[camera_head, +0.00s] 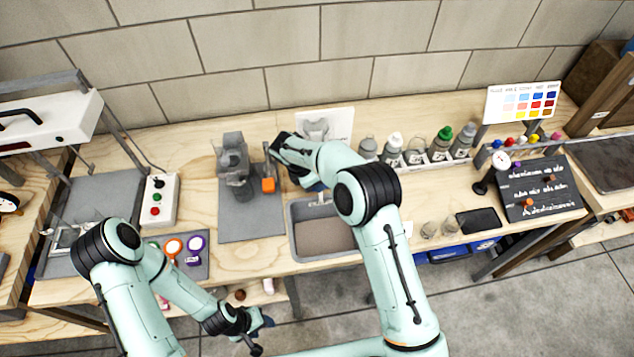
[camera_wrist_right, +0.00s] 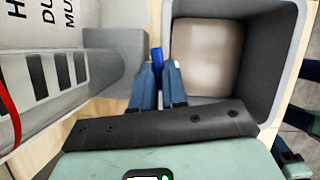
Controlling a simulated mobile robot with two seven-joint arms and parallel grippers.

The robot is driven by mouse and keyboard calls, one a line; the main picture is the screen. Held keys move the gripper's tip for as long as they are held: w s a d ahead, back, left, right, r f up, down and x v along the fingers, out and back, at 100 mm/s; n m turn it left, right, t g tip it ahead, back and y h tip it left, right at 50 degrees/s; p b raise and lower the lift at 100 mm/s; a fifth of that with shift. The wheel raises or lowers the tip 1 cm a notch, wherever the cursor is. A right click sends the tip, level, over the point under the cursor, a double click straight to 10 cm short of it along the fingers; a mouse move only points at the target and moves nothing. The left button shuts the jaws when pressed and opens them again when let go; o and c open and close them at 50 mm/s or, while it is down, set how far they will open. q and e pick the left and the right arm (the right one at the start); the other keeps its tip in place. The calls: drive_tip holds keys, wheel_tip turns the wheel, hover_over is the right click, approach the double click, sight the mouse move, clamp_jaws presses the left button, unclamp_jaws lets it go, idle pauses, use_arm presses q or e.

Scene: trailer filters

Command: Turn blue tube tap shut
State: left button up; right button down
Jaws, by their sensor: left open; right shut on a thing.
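The blue tap (camera_wrist_right: 156,54) shows as a small blue piece between the fingertips of my right gripper (camera_wrist_right: 158,70) in the right wrist view. The fingers are shut on it, beside a grey, round-bodied container with printed lettering (camera_wrist_right: 55,70) and close to the sink edge. Most of the tap is hidden by the fingers. In the head view my right arm reaches to the back of the sink and covers the tap. My left gripper (camera_head: 254,328) is open and empty, low in front of the counter's front edge.
A grey sink (camera_head: 325,232) is set in the wooden counter. A grey device with an orange part (camera_head: 268,185) stands on a grey mat left of it. Several bottles (camera_head: 443,143) line the back right. A control box (camera_head: 156,200) stands at left.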

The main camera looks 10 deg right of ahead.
drive_tip(key=shift+m, duration=0.5)
drive_tip(key=c, duration=1.2)
unclamp_jaws()
drive_tip(key=shift+o, duration=0.2)
